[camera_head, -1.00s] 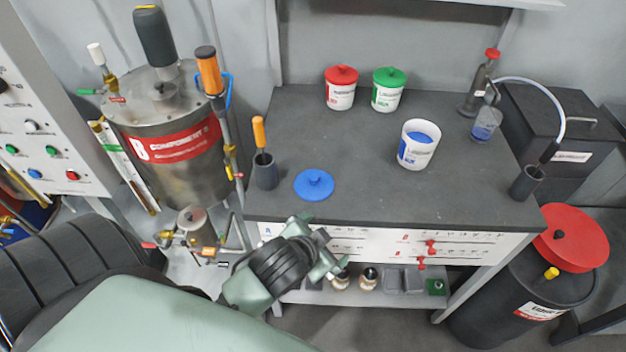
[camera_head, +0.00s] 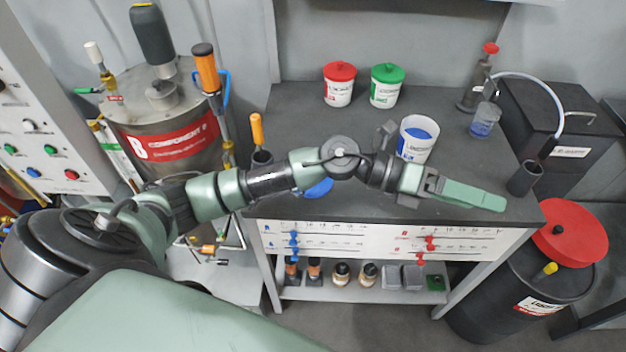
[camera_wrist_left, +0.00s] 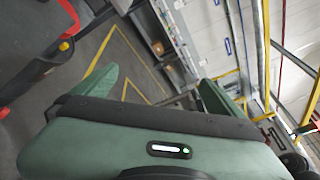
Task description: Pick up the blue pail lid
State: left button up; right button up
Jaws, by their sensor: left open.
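The blue pail lid (camera_head: 318,188) lies flat on the dark bench top (camera_head: 300,115). The lid is not in the wrist view. My right gripper is in neither view.
An open white pail with blue contents (camera_head: 417,140) stands just behind my left wrist. Red-lidded (camera_head: 340,84) and green-lidded (camera_head: 386,86) pails stand at the back. A dark cup with an orange-handled tool (camera_head: 257,135) is left of the lid. A black holder (camera_head: 524,178) stands at the right edge.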

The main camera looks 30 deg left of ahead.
pick_arm(q)
jog(key=w+a+f+m+g+y, duration=0.1)
jog(key=a+f+y, duration=0.2)
jog(key=a, duration=0.5)
jog(key=w+a+f+m+g+y, duration=0.1)
jog(key=a+f+y, duration=0.3)
jog(key=a, duration=0.4)
jog(key=w+a+f+m+g+y, duration=0.1)
jog(key=a+f+y, duration=0.3)
jog(key=a, duration=0.4)
jog(key=shift+f+m+g+y, duration=0.25)
jog(key=shift+m+g+y, duration=0.15)
jog(key=shift+m+y, duration=0.5)
jog(key=a+y, duration=0.1)
jog(key=a, duration=0.2)
jog(key=a+y, duration=0.1)
jog(key=a, duration=0.2)
jog(key=a+r+y, duration=0.1)
jog(key=a, duration=0.2)
jog(key=shift+s+a+r+g+y, duration=0.1)
jog(key=shift+s+a+g+y, duration=0.1)
jog(key=shift+g+y, duration=0.15)
jog(key=shift+a+f, duration=0.1)
jog(key=shift+f, duration=0.2)
notch_tip(320, 180, down, 6)
jog(key=p, duration=0.3)
jog(key=shift+w+f, duration=0.1)
jog(key=shift+f, duration=0.45)
jog(key=shift+d, duration=0.2)
jog(key=c, duration=1.1)
